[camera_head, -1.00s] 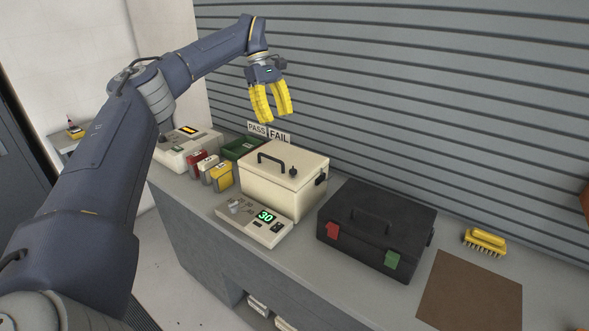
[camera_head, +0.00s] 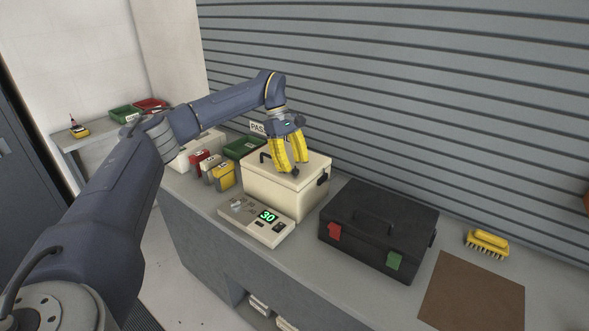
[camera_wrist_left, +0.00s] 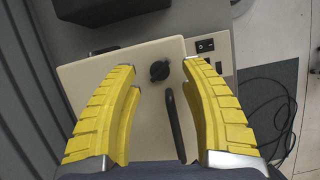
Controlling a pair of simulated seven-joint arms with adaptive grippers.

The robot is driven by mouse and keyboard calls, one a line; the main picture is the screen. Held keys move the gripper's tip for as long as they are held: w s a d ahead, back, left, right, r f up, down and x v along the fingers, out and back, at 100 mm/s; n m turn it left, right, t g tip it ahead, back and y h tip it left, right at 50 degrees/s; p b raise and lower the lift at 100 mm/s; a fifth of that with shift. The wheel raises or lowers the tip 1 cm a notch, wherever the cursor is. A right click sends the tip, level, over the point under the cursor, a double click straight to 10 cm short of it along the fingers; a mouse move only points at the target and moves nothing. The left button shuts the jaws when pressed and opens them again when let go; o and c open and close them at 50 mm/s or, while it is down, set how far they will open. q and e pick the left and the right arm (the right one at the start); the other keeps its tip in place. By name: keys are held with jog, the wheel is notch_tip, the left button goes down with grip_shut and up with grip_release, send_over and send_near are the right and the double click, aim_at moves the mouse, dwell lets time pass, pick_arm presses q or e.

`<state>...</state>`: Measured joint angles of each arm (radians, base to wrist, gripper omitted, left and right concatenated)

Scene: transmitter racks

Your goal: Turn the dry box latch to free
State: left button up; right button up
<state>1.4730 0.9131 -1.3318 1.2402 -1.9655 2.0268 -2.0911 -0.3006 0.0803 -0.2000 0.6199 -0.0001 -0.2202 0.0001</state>
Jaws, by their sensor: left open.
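The dry box is a cream box (camera_head: 262,192) on the bench, with a dark carry handle on its lid. A round black knob, the latch, sits on the lid (camera_wrist_left: 160,70) and is mostly behind the fingers in the head view. My left gripper (camera_head: 288,171) points down over the lid, its yellow fingers open. In the left wrist view the open fingers (camera_wrist_left: 160,66) lie on either side of the knob, apart from it. The handle (camera_wrist_left: 174,122) runs between them, nearer the palm. I cannot tell the knob's exact height relative to the fingertips.
A black case (camera_head: 375,228) stands right of the dry box. A meter reading 30 (camera_head: 257,222) sits in front. Red, white and yellow blocks (camera_head: 212,171) and a green tray (camera_head: 244,147) are to the left. A yellow brush (camera_head: 487,241) and brown mat (camera_head: 472,292) lie right.

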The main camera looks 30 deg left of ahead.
pick_arm(q)
jog(key=shift+x, duration=0.95)
jog(key=shift+c, duration=0.2)
